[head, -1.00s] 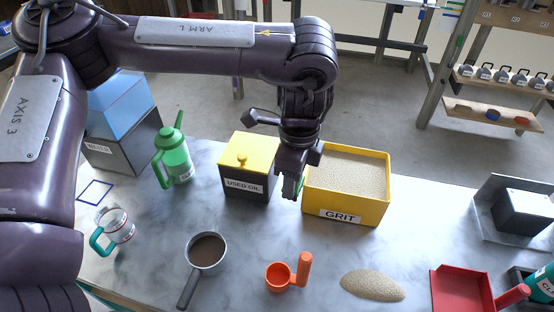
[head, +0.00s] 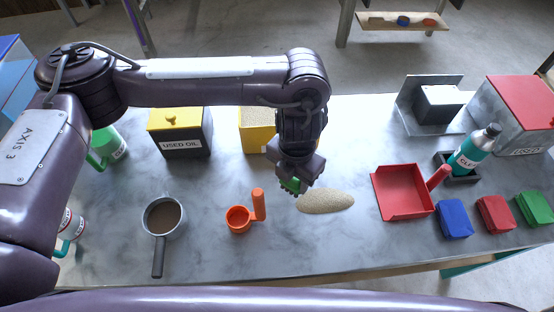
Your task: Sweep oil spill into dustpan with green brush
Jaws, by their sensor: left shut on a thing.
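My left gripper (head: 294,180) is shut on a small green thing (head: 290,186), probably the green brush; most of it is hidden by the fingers. It is at the upper left end of a tan, grainy patch (head: 326,201) on the grey table. I cannot tell whether the green thing touches the table or the patch. No bare oil shows; the patch looks like grit. The red dustpan (head: 402,190) lies flat to the right of the patch, its handle pointing right. My right gripper is not in view.
An orange scoop (head: 239,219) and a pot of brown liquid (head: 163,217) stand left of the patch. The yellow grit bin (head: 256,135) is behind, partly hidden by my arm. Blue (head: 454,219), red (head: 495,214) and green (head: 534,208) blocks lie right. Table between patch and dustpan is clear.

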